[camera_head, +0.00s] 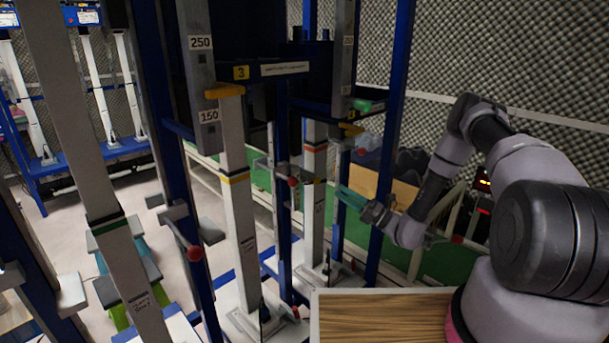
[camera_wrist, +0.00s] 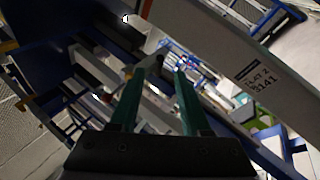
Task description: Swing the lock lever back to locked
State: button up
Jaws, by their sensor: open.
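Several levers with red ball ends stick out from the blue posts. One red-ended lever (camera_head: 194,253) is at the left front, and another red knob (camera_head: 293,182) is at the middle post. A third red knob (camera_head: 361,151) is just above my gripper (camera_head: 350,197), on the far side of the rack. I cannot tell which one is the lock lever, or whether it is locked. My gripper is open, its green fingers pointing left towards the white column and blue posts. In the wrist view my gripper (camera_wrist: 165,66) shows nothing clearly held; a pale bar end sits near the fingertips.
Blue posts (camera_head: 390,140) and white columns (camera_head: 240,190) stand close around my gripper. A wooden-topped surface (camera_head: 380,318) is in front of my base. Grey foam walls (camera_head: 540,60) close off the back. Clear pale floor (camera_head: 60,235) shows at the left.

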jog(key=x, duration=1.1)
jog(key=shift+s, duration=0.1)
grip_shut()
dwell(1.1)
